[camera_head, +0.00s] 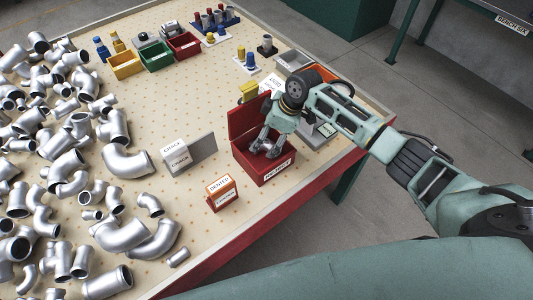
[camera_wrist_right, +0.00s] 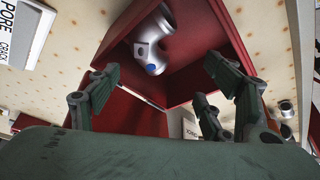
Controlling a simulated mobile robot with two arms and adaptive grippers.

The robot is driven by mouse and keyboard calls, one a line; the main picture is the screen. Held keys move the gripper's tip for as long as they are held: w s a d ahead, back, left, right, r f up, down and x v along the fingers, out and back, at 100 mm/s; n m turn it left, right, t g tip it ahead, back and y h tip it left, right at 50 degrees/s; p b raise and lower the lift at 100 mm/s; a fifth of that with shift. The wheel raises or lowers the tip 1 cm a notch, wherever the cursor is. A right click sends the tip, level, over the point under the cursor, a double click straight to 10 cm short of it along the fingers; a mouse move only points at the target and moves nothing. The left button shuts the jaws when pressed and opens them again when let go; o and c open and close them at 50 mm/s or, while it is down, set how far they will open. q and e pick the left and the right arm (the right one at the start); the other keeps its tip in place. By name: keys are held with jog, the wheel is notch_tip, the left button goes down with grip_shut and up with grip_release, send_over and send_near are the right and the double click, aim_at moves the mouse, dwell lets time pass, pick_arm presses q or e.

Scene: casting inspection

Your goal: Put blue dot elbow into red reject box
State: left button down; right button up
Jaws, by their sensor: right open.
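The red reject box (camera_head: 262,168) stands near the table's right edge, with a white label on its front and a raised red panel at its back left. My right gripper (camera_head: 265,143) points down into it from above. In the wrist view a silver pipe elbow with a blue dot (camera_wrist_right: 155,48) lies inside the red box (camera_wrist_right: 205,45), between and beyond the fingertips. The fingers (camera_wrist_right: 162,72) are spread apart and hold nothing. In the head view the gripper mostly hides the box's contents. My left gripper is not in view.
Many silver pipe fittings (camera_head: 62,160) cover the table's left side. A grey block with a white crack sign (camera_head: 174,155) and an orange-topped dented sign (camera_head: 221,192) stand left of the box. Yellow, green and red bins (camera_head: 125,66) sit at the back.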

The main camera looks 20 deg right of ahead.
jog(key=v, duration=1.2)
jog(key=shift+d, duration=0.1)
